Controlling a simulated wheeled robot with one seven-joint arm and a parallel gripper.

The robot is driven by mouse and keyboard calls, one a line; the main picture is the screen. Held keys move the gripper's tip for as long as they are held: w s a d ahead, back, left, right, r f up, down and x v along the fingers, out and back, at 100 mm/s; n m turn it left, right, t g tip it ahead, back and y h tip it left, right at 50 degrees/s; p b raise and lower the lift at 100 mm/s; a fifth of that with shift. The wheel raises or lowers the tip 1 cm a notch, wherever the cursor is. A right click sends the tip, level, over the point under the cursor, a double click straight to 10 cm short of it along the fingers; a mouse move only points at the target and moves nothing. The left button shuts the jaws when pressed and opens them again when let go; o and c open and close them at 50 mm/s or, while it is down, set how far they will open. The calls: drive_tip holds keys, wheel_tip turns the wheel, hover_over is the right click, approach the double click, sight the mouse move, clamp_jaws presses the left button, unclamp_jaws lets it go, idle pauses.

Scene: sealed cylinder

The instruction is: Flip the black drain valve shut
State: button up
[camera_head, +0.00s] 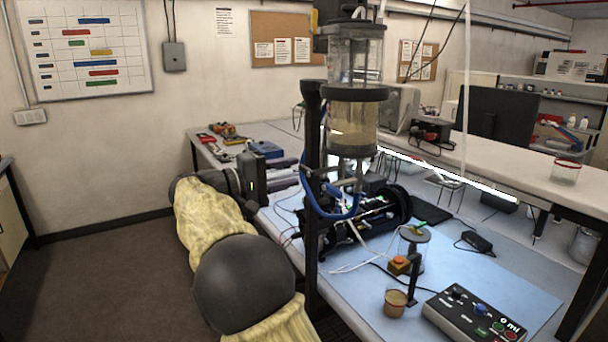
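A clear cylinder (352,125) with black collars and cloudy tan liquid is held on a black upright post (311,185). Thin fittings (347,172) hang under its lower collar, and a blue hose loops beside them. I cannot make out the black drain valve for certain among these dark parts. My gripper (268,165) is at the end of my yellow-sleeved arm, left of the post and about level with the cylinder's underside. It appears apart from the cylinder. Its fingers are too small and dark to tell whether they are open or shut.
A black motor-like assembly (370,215) sits below the cylinder on the blue mat (465,285). A small cup (395,302), an orange-topped part (400,264) and a control box (475,314) stand in front. Tools lie on the bench at the back left. Loose cables cross the mat.

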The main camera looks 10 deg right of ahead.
drive_tip(key=b+v, duration=0.1)
drive_tip(key=v, duration=1)
drive_tip(key=shift+a, duration=0.15)
drive_tip(key=s+d+f+n+g+y, duration=0.25)
drive_tip(key=d+f+y, duration=0.55)
drive_tip(key=d+f, duration=0.75)
drive_tip(key=s+f+m+y, duration=0.3)
drive_tip(key=s+f, duration=0.5)
drive_tip(key=s, duration=0.3)
drive_tip(key=s+f+m+y, duration=0.3)
drive_tip(key=s+f+y, duration=0.3)
drive_tip(key=s, duration=0.5)
wheel_tip(320, 180, down, 3)
drive_tip(key=shift+a+r+p, duration=0.2)
drive_tip(key=shift+a+p, duration=0.15)
drive_tip(key=shift+p, duration=0.1)
drive_tip(key=shift+g, duration=0.25)
